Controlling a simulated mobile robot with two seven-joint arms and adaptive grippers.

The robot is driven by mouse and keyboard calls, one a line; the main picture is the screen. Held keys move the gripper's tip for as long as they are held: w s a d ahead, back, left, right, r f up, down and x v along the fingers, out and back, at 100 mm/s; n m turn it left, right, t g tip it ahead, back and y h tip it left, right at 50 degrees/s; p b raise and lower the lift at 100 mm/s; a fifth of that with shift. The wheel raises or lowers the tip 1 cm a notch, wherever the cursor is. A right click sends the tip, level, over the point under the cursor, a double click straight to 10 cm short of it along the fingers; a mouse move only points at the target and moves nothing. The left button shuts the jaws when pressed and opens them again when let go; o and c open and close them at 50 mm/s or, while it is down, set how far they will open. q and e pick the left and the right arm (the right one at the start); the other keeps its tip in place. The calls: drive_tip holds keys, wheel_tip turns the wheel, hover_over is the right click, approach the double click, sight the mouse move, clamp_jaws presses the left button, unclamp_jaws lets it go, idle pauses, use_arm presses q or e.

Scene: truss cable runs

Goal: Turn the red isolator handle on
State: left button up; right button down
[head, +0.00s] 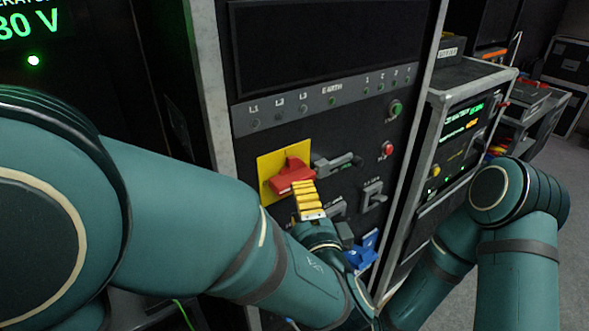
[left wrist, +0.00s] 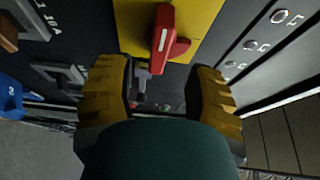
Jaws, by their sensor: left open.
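The red isolator handle (head: 291,175) sits on a yellow plate (head: 268,164) on the front of the dark rack panel. In the head view its grip lies slanted across the plate, partly behind my fingers. My left gripper (head: 309,200) is just in front of and below the handle, with its yellow fingers seen side-on. In the left wrist view the handle (left wrist: 163,40) is ahead, at the top, between the two spread yellow fingers (left wrist: 158,72). Neither finger appears to touch it. My right arm shows at the right, but its gripper is not visible.
A grey lever (head: 337,163) stands just right of the handle, with another grey switch (head: 373,196) beyond it. A blue connector (head: 362,250) is below. A green knob (head: 396,109) and a red button (head: 388,149) are on the panel's right. A second rack (head: 460,120) stands alongside.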

sight(292, 175)
use_arm(q)
drive_tip(key=x, duration=0.6)
drive_tip(key=shift+w+a, duration=0.1)
drive_tip(key=shift+w, duration=0.1)
clamp_jaws()
